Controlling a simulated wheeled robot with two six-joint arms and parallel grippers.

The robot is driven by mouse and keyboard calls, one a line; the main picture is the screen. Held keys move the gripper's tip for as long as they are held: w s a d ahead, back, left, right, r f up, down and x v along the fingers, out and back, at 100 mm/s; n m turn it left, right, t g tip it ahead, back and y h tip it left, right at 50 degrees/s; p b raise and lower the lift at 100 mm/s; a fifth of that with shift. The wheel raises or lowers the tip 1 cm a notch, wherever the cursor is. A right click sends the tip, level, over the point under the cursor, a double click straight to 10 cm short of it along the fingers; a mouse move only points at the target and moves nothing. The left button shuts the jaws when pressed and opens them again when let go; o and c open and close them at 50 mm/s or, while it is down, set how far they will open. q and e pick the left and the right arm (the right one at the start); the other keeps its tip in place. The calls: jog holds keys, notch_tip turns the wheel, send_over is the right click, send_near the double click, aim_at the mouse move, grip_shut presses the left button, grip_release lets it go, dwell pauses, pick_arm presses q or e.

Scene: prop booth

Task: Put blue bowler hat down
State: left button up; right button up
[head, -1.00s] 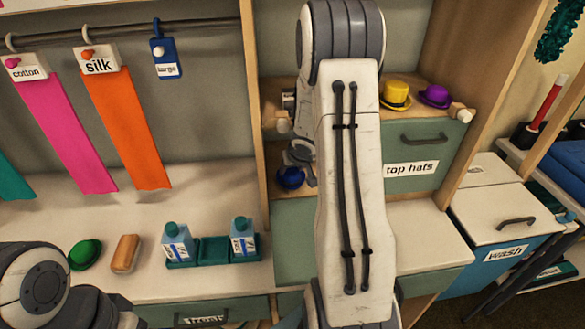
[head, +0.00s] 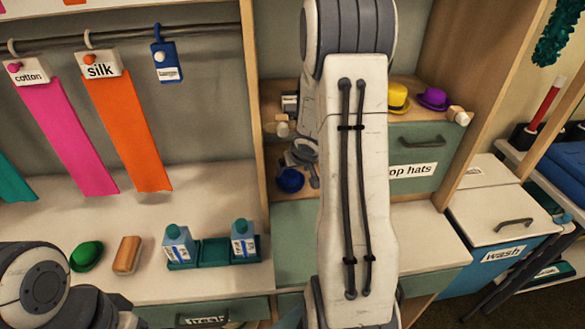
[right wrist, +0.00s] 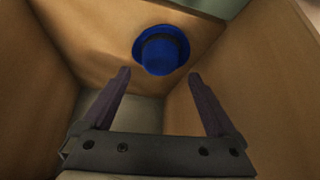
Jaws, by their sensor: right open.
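The blue bowler hat (head: 290,180) sits in a wooden cubby under the shelf at the middle. In the right wrist view the blue hat (right wrist: 162,48) rests brim down on the cubby floor, just beyond my fingertips. My right gripper (right wrist: 160,74) is open, with nothing between its fingers, and appears apart from the hat. In the head view my right gripper (head: 303,158) is small and partly hidden by my own arm. My left arm shows at the lower left; its gripper fingers are not in view.
Wooden cubby walls stand close on both sides of my right gripper. Yellow (head: 397,98) and purple (head: 434,99) hats sit on the shelf above. A green hat (head: 86,256), a brush (head: 127,255) and blue cartons (head: 178,244) stand on the left counter.

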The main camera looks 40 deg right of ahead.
aim_at(291, 175)
jog(key=p+v, duration=0.4)
jog(key=v, duration=0.4)
jog(key=b+x, duration=0.7)
jog(key=x, duration=0.5)
jog(key=shift+f+b, duration=0.2)
jog(key=shift+b, duration=0.1)
notch_tip(291, 175, up, 2)
jog(key=shift+s+r+p, duration=0.1)
jog(key=shift+p, duration=0.9)
jog(key=s, duration=0.1)
jog(key=b, duration=0.1)
jog(key=s+a+b, duration=0.1)
jog(key=shift+s+f, duration=0.25)
jog(key=shift+s, duration=0.1)
jog(key=shift+s+a+f, duration=0.1)
jog(key=shift+s+a, duration=0.05)
jog(key=shift+s, duration=0.35)
